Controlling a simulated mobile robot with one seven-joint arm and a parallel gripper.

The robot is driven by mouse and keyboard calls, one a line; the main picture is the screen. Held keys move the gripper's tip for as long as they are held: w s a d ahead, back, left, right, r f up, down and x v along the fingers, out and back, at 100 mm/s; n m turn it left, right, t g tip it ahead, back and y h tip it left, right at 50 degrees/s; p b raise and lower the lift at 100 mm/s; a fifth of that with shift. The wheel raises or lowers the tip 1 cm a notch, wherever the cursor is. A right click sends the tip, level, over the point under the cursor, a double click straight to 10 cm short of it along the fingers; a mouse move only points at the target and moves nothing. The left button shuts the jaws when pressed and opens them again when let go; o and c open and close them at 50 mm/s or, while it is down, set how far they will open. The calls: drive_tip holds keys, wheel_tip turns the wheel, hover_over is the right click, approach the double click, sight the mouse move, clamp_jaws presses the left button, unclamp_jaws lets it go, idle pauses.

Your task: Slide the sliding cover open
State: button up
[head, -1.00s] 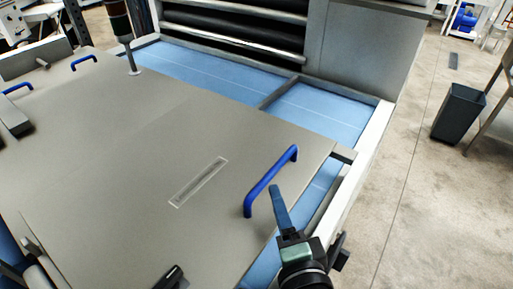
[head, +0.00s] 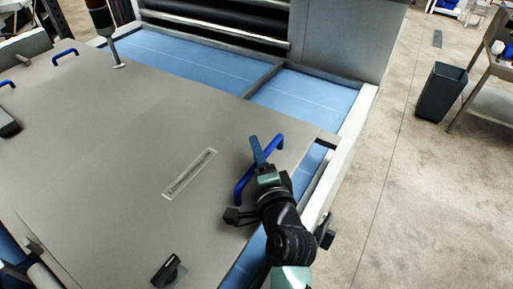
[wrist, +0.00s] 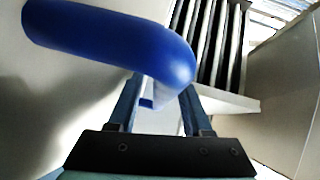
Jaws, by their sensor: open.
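The sliding cover (head: 110,165) is a large flat grey metal panel lying over the blue bed of the machine. A blue bar handle (head: 276,146) stands near its right edge; it also fills the upper left of the wrist view (wrist: 120,38). My gripper (head: 257,150) is at this handle, over the right edge of the cover. In the wrist view, the two blue fingers (wrist: 155,100) are apart, with the handle's rounded end just ahead of and partly across them. I cannot tell whether they touch it.
Blue bed (head: 310,105) shows behind and right of the cover, edged by a light metal frame (head: 352,135). A black latch (head: 168,270) sits on the cover's near side. Rollers (head: 220,25) stand behind. A dark bin (head: 441,92) stands on open floor at right.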

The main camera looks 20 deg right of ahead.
drive_tip(key=shift+w, duration=0.4)
clamp_jaws()
idle(1.3)
